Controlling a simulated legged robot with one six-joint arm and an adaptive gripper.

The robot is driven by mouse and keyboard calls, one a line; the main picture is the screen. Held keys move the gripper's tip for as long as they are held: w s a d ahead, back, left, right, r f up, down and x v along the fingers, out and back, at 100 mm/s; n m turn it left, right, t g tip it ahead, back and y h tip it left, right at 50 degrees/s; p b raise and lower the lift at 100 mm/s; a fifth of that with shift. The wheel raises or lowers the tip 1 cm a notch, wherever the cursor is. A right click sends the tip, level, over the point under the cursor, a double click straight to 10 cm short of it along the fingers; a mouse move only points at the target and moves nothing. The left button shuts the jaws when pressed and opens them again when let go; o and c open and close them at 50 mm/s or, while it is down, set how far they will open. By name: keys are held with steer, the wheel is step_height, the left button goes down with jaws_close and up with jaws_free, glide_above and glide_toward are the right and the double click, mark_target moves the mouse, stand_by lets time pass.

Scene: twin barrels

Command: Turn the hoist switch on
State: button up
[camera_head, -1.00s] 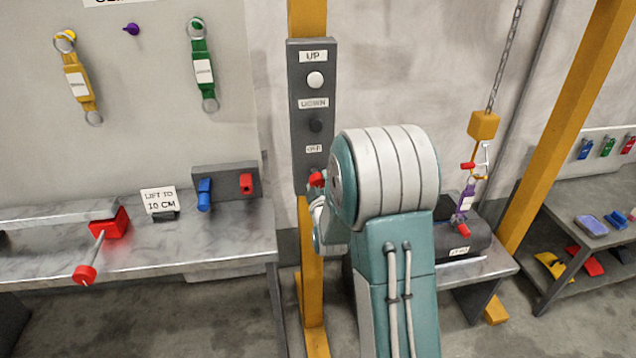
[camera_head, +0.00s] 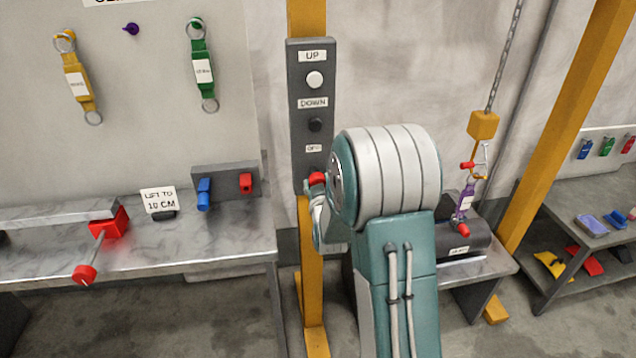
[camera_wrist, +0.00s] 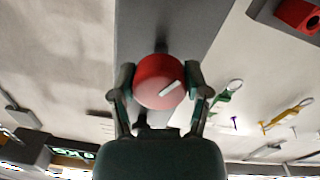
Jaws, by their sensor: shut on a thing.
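The hoist switch is a round red knob with a white pointer line. It sits at the bottom of the grey control panel (camera_head: 313,78) and its red edge (camera_head: 317,179) shows in the head view, beside my arm. In the wrist view the red knob (camera_wrist: 160,82) lies between my two fingers, with its white line slanted. My gripper (camera_wrist: 160,90) is shut on the knob, a finger at each side. In the head view my gripper (camera_head: 318,195) is mostly hidden behind my arm. A small label above the knob appears to read OFF.
The panel also carries a white UP button (camera_head: 315,80) and a dark DOWN button (camera_head: 315,125) on a yellow post. A bench (camera_head: 230,247) stands left. A chain hook (camera_head: 481,165) with a purple sling hangs over a dark cylinder (camera_head: 470,240) at right.

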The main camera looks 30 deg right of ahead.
steer(key=m, duration=0.6)
steer(key=shift+a+r, duration=0.1)
steer(key=m, duration=0.6)
steer(key=shift+y, duration=0.4)
steer(key=o, duration=1.1)
steer(key=shift+o, duration=0.2)
steer(key=v, duration=1.1)
steer(key=shift+s, duration=0.4)
steer(key=shift+a, duration=0.1)
